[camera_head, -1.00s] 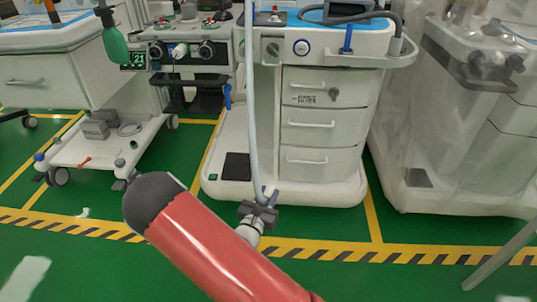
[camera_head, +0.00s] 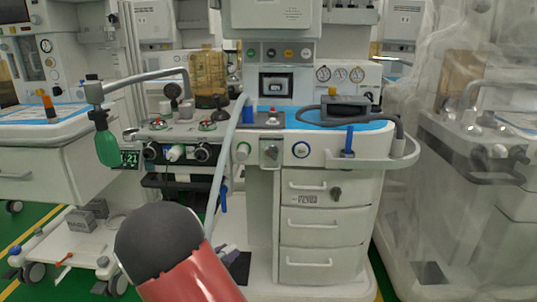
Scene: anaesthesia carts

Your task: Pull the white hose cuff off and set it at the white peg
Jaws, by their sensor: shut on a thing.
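A pale hose (camera_head: 222,160) hangs in front of the middle anaesthesia cart and runs down behind my red arm. Its white cuff is hidden there. The gripper is shut on the hose end; the fingers are mostly hidden. A white peg-like fitting (camera_head: 175,153) sticks out between two dark knobs on the cart's front. I cannot tell which is the white peg.
A drawer unit (camera_head: 320,225) fills the cart's right side, with a curved rail (camera_head: 385,160) and a blue peg (camera_head: 348,140) above. A green bottle (camera_head: 107,148) hangs at the left. A plastic-draped cart (camera_head: 460,190) stands at the right.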

